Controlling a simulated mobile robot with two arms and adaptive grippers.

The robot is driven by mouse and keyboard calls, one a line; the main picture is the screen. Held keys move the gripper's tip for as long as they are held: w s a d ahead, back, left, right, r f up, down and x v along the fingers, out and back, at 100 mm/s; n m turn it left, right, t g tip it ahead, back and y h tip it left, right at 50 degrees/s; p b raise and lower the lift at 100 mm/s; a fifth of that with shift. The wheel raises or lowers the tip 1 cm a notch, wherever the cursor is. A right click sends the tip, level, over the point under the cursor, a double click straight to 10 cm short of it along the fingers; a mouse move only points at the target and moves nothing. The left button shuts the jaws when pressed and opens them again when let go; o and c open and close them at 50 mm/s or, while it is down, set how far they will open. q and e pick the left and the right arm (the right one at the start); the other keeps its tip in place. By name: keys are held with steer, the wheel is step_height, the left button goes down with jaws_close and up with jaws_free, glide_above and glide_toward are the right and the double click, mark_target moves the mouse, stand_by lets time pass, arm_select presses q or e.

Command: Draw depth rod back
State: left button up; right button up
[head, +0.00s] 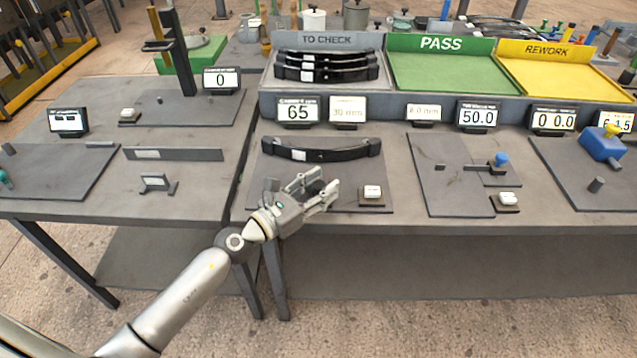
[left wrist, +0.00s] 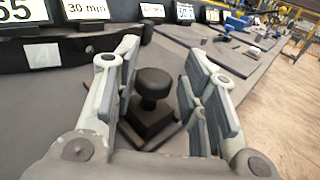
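A black round knob (left wrist: 153,83) stands on a dark block (left wrist: 150,118) in the left wrist view; I take it to be the depth rod's handle, but the rod itself does not show clearly. My left gripper (head: 318,187) is open over the plate in front of the black curved leaf spring (head: 322,150). In the left wrist view the fingers (left wrist: 156,92) stand on either side of the knob, with gaps visible on both sides. The gripper hides the knob in the head view. The spring's end also shows in the wrist view (left wrist: 75,48). My right gripper is not in view.
A display reading 65 (head: 298,111) and a 30 mm sign (head: 348,112) stand behind the spring. A white button (head: 373,191) sits right of the gripper. A blue-knobbed fixture (head: 501,160) is farther right. The TO CHECK rack (head: 327,41) holds several springs.

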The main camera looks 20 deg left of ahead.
arm_select(q)
steer(key=shift+r, duration=0.1)
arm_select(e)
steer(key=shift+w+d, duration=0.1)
arm_select(q)
steer(key=shift+a, duration=0.1)
steer(key=v, duration=1.2)
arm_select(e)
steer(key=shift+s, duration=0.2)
